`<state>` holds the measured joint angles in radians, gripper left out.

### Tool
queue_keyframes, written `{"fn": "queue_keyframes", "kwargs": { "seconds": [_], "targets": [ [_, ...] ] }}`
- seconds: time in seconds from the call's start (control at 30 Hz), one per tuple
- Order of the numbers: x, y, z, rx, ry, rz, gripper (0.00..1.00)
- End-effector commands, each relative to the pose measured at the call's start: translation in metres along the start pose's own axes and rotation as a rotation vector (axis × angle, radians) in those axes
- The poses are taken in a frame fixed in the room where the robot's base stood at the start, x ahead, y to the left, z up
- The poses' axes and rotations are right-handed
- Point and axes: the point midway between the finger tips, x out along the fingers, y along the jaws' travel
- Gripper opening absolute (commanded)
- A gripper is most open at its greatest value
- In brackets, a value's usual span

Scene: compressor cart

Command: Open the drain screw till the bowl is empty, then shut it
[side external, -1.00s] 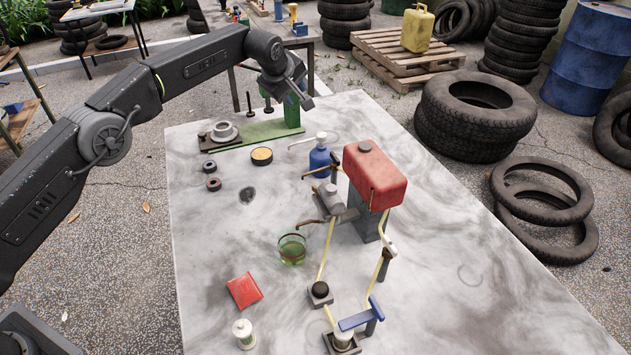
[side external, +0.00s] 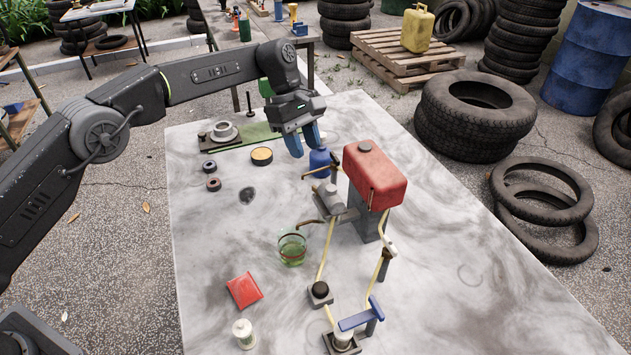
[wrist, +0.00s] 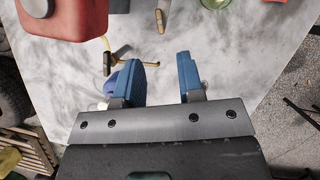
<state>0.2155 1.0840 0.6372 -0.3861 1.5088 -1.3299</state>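My gripper (side external: 306,140) hangs over the back part of the table, its two blue fingers spread and empty, which the wrist view (wrist: 160,80) confirms. Below and right of it is a grey fitting (side external: 331,197) with a brown spout (side external: 310,223) towards a glass (side external: 292,249) that holds green liquid. A brown rod (side external: 314,172) with a dark crosspiece (side external: 335,163) sits behind the fitting; it also shows ahead of the left finger in the wrist view (wrist: 121,61). I cannot tell which part is the drain screw, or see a bowl's level.
A red tank (side external: 376,178) on a grey stand rises to the right. A blue bottle (side external: 319,162) stands close below the fingers, partly hidden. Pale tubes (side external: 327,250) run forward to a blue lever (side external: 360,316).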

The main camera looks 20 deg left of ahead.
Motion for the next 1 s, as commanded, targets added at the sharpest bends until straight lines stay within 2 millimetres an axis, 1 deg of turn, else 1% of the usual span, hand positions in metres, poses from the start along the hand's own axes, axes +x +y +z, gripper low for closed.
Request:
{"fn": "queue_keyframes", "kwargs": {
  "seconds": [0.03, 0.2, 0.3, 0.4, 0.6, 0.87, 0.9, 1.0],
  "targets": [
    [0.011, -0.001, 0.001, 0.001, 0.0, -0.005, 0.35],
    [0.046, -0.001, 0.0, 0.001, 0.0, -0.003, 0.35],
    [0.064, -0.001, 0.0, 0.001, 0.001, -0.002, 0.35],
    [0.077, 0.0, 0.0, 0.001, 0.0, -0.001, 0.35],
    [0.09, 0.0, 0.0, 0.001, 0.001, 0.001, 0.35],
    [0.092, 0.0, 0.0, 0.001, 0.001, 0.001, 0.35],
    [0.092, 0.0, 0.0, 0.001, 0.001, 0.001, 0.34],
    [0.091, 0.0, 0.0, 0.001, 0.001, 0.001, 0.25]
  ]
}}
